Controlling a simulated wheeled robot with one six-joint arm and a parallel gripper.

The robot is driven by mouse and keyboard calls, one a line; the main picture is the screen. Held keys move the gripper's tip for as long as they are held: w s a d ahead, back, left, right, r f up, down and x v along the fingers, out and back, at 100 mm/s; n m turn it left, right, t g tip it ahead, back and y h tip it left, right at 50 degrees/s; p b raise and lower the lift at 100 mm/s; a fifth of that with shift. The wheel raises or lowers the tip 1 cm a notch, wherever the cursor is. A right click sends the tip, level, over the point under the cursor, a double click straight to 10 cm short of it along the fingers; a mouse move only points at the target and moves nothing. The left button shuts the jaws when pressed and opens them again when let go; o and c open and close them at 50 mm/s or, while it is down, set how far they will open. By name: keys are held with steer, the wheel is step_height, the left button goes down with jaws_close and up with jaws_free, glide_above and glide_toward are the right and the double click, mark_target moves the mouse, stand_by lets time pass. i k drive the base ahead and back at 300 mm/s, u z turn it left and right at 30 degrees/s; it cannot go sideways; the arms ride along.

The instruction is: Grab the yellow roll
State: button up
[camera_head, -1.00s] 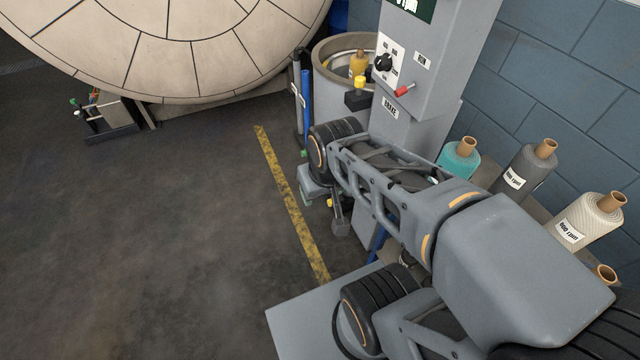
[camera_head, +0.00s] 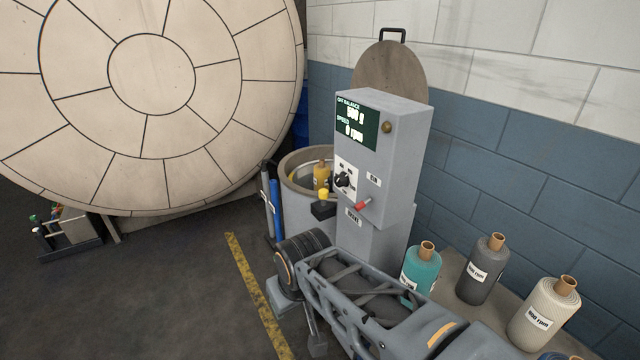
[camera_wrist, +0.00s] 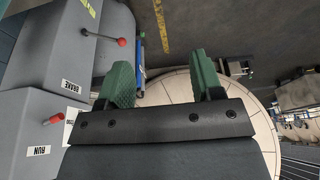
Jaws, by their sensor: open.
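The yellow roll (camera_head: 321,175) stands in the open top of a round grey drum (camera_head: 297,178), left of the control box in the head view. The drum's rim and the box hide its lower part. I do not see the roll in the wrist view. My gripper (camera_wrist: 162,80) shows in the wrist view with its two green fingers spread apart and nothing between them. In the head view my arm is in the foreground, in front of the control box and well short of the roll.
The grey control box (camera_head: 405,140) with a red-tipped lever (camera_head: 362,204) stands right beside the drum. A teal roll (camera_head: 420,272), a dark grey roll (camera_head: 482,272) and a cream roll (camera_head: 543,310) stand along the wall.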

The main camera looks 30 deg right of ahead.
mark_target(321, 170)
steer(key=k, duration=1.25)
steer(key=u, duration=0.45)
steer(key=i, duration=3.85)
steer(key=z, duration=0.9)
steer(key=i, duration=1)
steer(key=z, duration=1.75)
steer(key=i, duration=0.65)
steer(key=z, duration=0.4)
